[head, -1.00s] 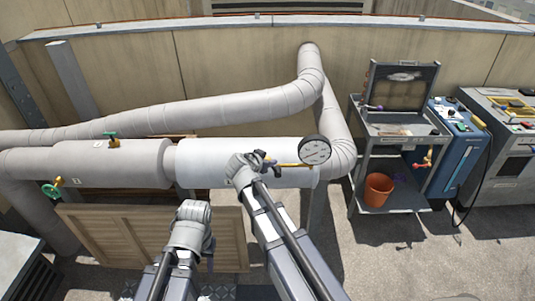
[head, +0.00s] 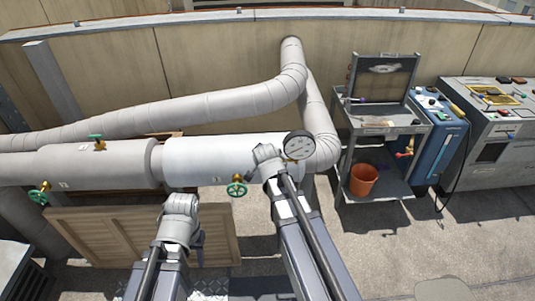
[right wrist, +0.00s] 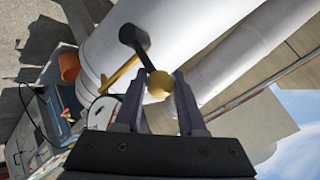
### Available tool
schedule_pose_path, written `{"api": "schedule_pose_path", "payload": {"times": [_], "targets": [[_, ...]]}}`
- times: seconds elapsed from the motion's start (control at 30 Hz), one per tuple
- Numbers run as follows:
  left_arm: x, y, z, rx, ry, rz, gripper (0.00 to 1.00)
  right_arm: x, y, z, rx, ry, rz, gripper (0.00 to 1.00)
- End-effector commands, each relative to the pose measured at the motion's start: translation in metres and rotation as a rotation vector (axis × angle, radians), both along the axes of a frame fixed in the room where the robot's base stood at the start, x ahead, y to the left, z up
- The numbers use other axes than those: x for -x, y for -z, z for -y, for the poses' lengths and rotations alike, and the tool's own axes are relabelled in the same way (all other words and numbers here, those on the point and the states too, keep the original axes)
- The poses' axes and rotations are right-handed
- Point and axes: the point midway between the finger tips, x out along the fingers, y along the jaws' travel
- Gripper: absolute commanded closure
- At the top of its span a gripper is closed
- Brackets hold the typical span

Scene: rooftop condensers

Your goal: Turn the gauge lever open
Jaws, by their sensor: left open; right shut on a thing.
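The gauge (head: 299,145) has a round white dial and sits at the right end of the white pipe section; its edge shows in the right wrist view (right wrist: 101,112). In that view the gauge lever (right wrist: 142,50) is a black arm with a yellow ball (right wrist: 159,85) at its near end. A yellow stem (right wrist: 118,76) runs between gauge and lever. My right gripper (right wrist: 160,80) is shut on the ball, one finger on each side. In the head view my right wrist hides the lever. My left gripper (head: 198,241) is open and empty, low in front of the pipes.
A slatted wooden panel (head: 110,235) is below. At right are a grey cart (head: 375,130) with an orange bucket (head: 363,180), a blue unit (head: 440,135) and a grey machine (head: 500,125).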

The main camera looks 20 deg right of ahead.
Motion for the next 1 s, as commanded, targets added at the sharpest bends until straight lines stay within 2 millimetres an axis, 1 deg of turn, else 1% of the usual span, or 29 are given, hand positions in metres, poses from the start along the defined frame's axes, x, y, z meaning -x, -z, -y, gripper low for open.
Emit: {"api": "schedule_pose_path", "payload": {"times": [0.4, 0.43, 0.5, 0.67, 1.0], "targets": [[0.0000, -0.0002, 0.0000, 0.000, 0.000, 0.000, 0.53, -0.0004, -0.0002, 0.0026, -0.005, 0.005, 0.003, 1.00], [0.0000, -0.0002, 0.0000, 0.000, 0.000, 0.000, 0.53, -0.0004, -0.0002, 0.0026, -0.005, 0.005, 0.003, 0.57], [0.0000, -0.0002, 0.0000, 0.000, 0.000, 0.000, 0.53, -0.0004, -0.0002, 0.0026, -0.004, 0.004, 0.001, 0.50], [0.0000, -0.0001, 0.0000, 0.000, 0.000, 0.000, 0.53, -0.0003, -0.0001, 0.0019, -0.004, 0.003, 0.001, 0.32], [0.0000, -0.0026, 0.0001, 0.000, 0.000, 0.000, 0.53, 0.0023, -0.0026, 0.0009, -0.005, 0.002, 0.001, 0.31]]}}
